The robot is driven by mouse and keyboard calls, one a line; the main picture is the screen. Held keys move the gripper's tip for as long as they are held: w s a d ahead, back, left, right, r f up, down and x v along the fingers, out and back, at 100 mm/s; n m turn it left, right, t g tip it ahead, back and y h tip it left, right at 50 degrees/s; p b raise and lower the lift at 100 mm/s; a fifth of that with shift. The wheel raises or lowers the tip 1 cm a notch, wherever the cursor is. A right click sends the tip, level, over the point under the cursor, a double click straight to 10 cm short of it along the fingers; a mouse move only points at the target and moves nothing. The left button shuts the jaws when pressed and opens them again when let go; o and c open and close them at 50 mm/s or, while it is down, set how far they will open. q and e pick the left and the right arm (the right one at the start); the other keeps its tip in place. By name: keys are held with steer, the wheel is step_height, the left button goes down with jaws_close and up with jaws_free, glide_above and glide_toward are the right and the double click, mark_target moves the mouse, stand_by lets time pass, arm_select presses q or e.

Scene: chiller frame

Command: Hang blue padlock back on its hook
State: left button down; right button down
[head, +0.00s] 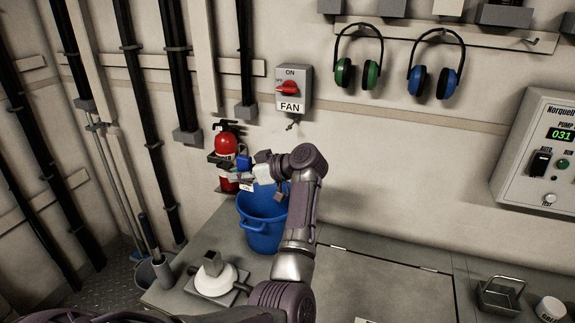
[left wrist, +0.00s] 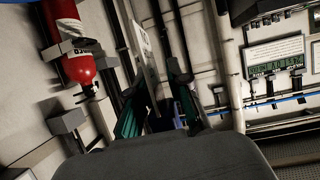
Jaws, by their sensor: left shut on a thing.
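My left gripper (head: 241,173) reaches left over the blue bucket, in front of the fire extinguisher. It is shut on the blue padlock (head: 243,161), which shows as a small blue block at the fingertips. The padlock's shackle is too small to make out. In the left wrist view the gripper's two dark green fingers (left wrist: 160,98) stand apart with a dark blue patch between them. A small dark hook-like fitting (head: 291,125) sits on the wall just below the FAN switch box (head: 293,88), up and right of the gripper. My right gripper is not in view.
A red fire extinguisher (head: 227,143) hangs on the wall behind the gripper. The blue bucket (head: 262,218) stands on the grey bench (head: 365,285) below. Green and blue ear defenders (head: 358,58) hang upper right. A control panel (head: 543,150) is at right.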

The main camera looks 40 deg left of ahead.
arm_select(q)
steer(key=w+f, duration=0.3)
steer(key=w, duration=0.4)
steer(key=shift+d+f+n+g, duration=0.15)
steer(key=shift+d+n+g, duration=0.15)
steer(key=shift+d+g, duration=0.1)
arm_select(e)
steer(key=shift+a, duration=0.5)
